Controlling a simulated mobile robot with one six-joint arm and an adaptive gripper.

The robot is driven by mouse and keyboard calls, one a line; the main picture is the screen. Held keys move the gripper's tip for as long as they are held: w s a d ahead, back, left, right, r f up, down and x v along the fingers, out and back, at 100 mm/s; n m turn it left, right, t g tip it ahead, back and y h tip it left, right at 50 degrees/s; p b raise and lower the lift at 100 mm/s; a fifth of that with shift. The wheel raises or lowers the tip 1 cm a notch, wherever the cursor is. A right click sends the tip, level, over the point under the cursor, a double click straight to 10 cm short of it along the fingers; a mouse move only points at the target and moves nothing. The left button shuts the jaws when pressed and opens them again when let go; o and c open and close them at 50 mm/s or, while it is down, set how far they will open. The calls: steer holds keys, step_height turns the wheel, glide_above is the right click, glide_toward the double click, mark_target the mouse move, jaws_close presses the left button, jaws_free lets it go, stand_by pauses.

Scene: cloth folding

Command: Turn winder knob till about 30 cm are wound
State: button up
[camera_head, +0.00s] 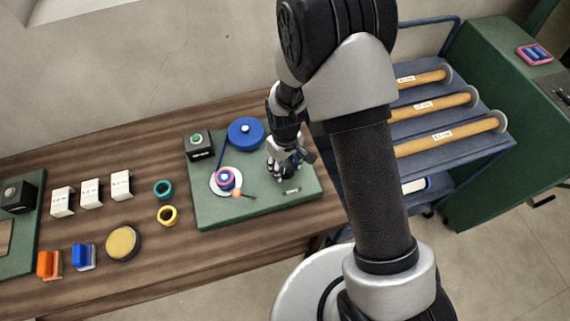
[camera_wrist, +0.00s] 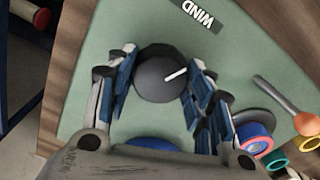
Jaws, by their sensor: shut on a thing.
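The winder knob (camera_wrist: 162,75) is a dark round knob with a white pointer line, beside the WIND label (camera_wrist: 204,14) in the wrist view. My gripper (camera_wrist: 160,88) is shut on the knob, with blue-padded fingers on both sides of it. In the head view my gripper (camera_head: 287,165) stands over the right part of the green board (camera_head: 240,213) and hides the knob. A blue reel (camera_head: 246,132) lies at the back of the board. A blue strip (camera_head: 222,150) runs down from near it to a pink-and-blue spool (camera_head: 225,178) on a white disc. How much is wound cannot be read.
An orange ball-ended crank (camera_head: 237,194) sits beside the spool. A black box with a green button (camera_head: 199,142) stands on the board's back left corner. Teal (camera_head: 163,189) and yellow rings (camera_head: 167,215) lie left of it. A cart with orange rolls (camera_head: 440,105) stands right.

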mark_target(285, 166)
steer(key=o, duration=1.1)
steer(key=shift+c, duration=0.2)
step_height(285, 166, up, 12)
stand_by(0.4)
